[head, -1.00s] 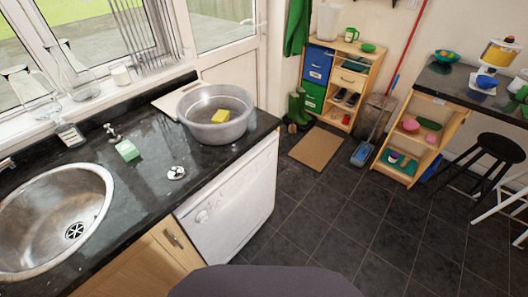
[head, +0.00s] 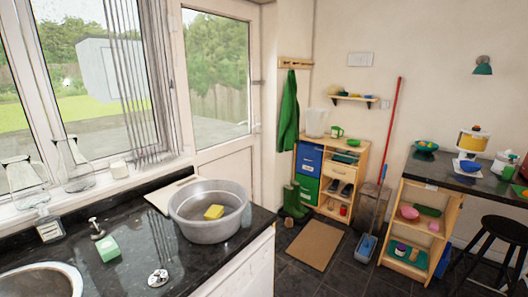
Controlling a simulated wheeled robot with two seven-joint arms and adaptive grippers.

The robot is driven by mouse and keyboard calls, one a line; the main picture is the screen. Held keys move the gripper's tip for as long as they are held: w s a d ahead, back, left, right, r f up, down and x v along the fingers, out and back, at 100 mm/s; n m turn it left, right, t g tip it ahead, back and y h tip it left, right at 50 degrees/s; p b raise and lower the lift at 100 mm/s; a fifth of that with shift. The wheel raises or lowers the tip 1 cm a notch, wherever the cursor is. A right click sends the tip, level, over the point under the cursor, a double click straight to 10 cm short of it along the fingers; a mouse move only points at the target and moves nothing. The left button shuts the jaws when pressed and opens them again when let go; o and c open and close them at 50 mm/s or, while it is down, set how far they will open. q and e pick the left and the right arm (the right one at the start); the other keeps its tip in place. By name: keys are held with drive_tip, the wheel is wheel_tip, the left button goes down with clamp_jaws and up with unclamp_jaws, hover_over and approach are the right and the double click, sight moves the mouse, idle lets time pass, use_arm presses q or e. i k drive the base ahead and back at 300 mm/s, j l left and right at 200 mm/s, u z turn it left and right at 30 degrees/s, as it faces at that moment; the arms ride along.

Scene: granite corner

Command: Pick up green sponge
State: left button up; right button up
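A green sponge (head: 107,248), a small block with a paler side, lies on the black granite counter (head: 128,275) between the steel sink and the grey basin. Nothing covers it in the head view. A yellow sponge (head: 214,212) lies inside the round grey basin (head: 206,232) to its right. Neither of my grippers shows in the head view, so I cannot see whether they are open or shut.
The steel sink (head: 38,283) is at the lower left. A tap (head: 97,229) stands behind the green sponge, and a metal plug piece (head: 158,277) lies to its right. Glass bottles (head: 74,168) line the window sill. Dark floor is open beyond the counter.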

sight(108, 249)
drive_tip(key=u, duration=1.35)
